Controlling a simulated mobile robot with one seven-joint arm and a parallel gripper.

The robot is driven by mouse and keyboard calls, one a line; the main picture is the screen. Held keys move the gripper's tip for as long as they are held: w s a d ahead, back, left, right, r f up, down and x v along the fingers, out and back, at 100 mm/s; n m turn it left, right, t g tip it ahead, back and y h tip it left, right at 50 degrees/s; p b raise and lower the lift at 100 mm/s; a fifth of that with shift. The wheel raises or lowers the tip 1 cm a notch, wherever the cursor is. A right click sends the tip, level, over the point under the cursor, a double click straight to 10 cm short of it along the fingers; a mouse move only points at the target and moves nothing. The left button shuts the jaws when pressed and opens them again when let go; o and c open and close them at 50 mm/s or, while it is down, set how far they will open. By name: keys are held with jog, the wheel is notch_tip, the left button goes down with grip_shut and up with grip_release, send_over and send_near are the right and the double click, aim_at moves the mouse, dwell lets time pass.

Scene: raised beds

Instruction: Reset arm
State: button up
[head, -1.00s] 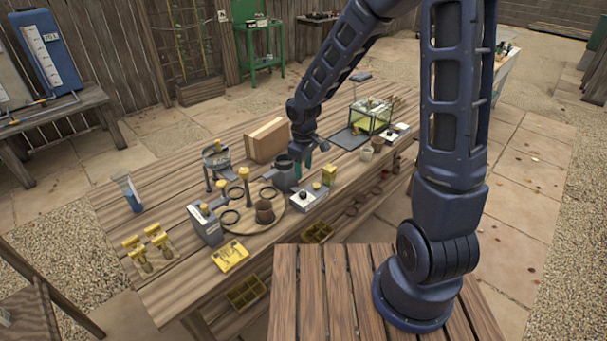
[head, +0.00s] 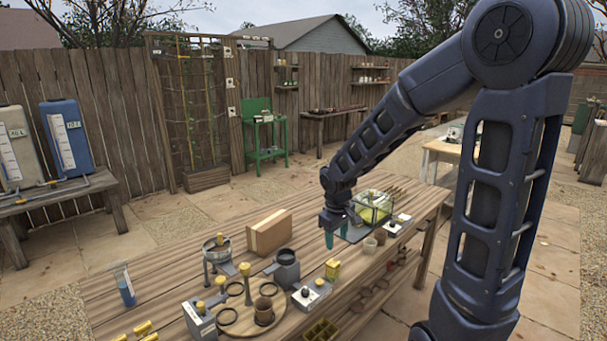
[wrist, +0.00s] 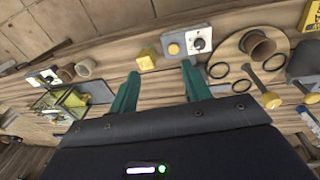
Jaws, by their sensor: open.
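My gripper (head: 335,234) hangs above the wooden workbench (head: 190,262), pointing down, with its two green fingers apart. In the wrist view my gripper (wrist: 158,82) is open, with nothing between the fingertips. Beyond the fingertips in that view lie a yellow block (wrist: 146,58) and a grey box with a knob (wrist: 187,41). In the head view the yellow block (head: 333,269) and the grey control box (head: 311,293) sit on the bench below and in front of my gripper.
A glass case (head: 372,205) stands close right of my gripper and a wooden block (head: 269,232) to its left. A dark grinder-like device (head: 285,268), a round board (head: 245,325) and a stand (head: 217,253) crowd the front. A green table (head: 265,145) stands farther back.

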jog(key=s+d+r+m+t, duration=0.3)
jog(key=s+d+r+m, duration=0.5)
jog(key=s+d+r, duration=0.6)
jog(key=d+r, duration=0.1)
jog(key=d, duration=0.3)
jog(key=shift+r+m, duration=0.25)
jog(key=shift+m, duration=0.05)
jog(key=shift+w+r, duration=0.1)
jog(key=shift+w, duration=0.05)
dwell(1.9)
